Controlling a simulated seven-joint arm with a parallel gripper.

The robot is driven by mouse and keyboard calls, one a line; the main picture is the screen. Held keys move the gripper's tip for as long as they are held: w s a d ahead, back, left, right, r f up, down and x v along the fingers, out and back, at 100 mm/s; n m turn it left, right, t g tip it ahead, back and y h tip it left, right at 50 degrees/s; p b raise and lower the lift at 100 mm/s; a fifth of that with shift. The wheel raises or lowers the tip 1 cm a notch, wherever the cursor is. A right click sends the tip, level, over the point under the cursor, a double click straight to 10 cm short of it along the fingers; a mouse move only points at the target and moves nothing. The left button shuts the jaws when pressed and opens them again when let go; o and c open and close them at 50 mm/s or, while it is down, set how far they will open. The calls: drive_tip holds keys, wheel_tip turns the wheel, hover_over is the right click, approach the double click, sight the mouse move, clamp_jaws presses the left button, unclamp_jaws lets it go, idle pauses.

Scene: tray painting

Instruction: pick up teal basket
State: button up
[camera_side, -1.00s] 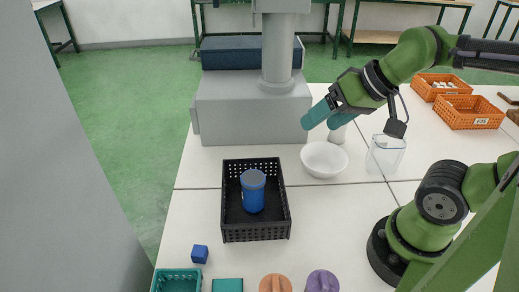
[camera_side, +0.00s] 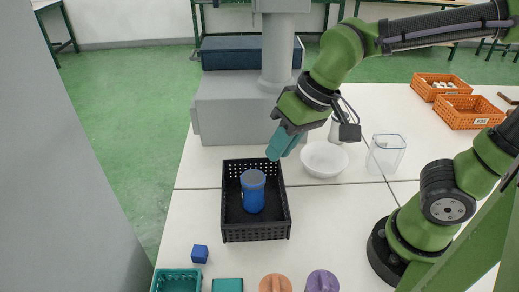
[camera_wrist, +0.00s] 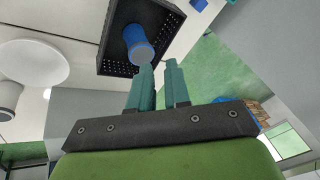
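The teal basket (camera_side: 177,272) stands on the white table at the bottom left of the side view, partly cut off by the frame edge. My gripper (camera_side: 276,157) has teal fingers and is well above the table, near the back right of a black crate and far behind the teal basket. In the wrist view a gap shows between the fingers of my gripper (camera_wrist: 160,72), with nothing held. I cannot make out the teal basket in the wrist view.
The black crate (camera_side: 256,235) holds a blue cup (camera_side: 253,192). A blue cube (camera_side: 200,254), teal block (camera_side: 228,285), orange object (camera_side: 275,284) and purple object (camera_side: 322,281) are near the front. A white bowl (camera_side: 324,160) and clear container (camera_side: 386,154) stand behind.

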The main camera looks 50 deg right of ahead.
drive_tip(key=a+f+m+g+h, duration=0.1)
drive_tip(key=a+f+m+g, duration=0.2)
drive_tip(key=a, duration=0.8)
drive_tip(key=a+f+m+g+h, duration=0.15)
drive_tip(key=a+m, duration=0.35)
drive_tip(key=a, duration=0.6)
drive_tip(key=shift+t, duration=0.35)
drive_tip(key=f, duration=1.1)
drive_tip(key=shift+w+a+f, duration=0.15)
drive_tip(key=shift+a+f, duration=0.05)
drive_tip(key=shift+f, duration=0.1)
drive_tip(key=shift+a+f, duration=0.2)
drive_tip(key=shift+f, duration=1.15)
drive_tip(key=shift+a+f, duration=0.15)
drive_tip(key=shift+f, duration=1.15)
clamp_jaws()
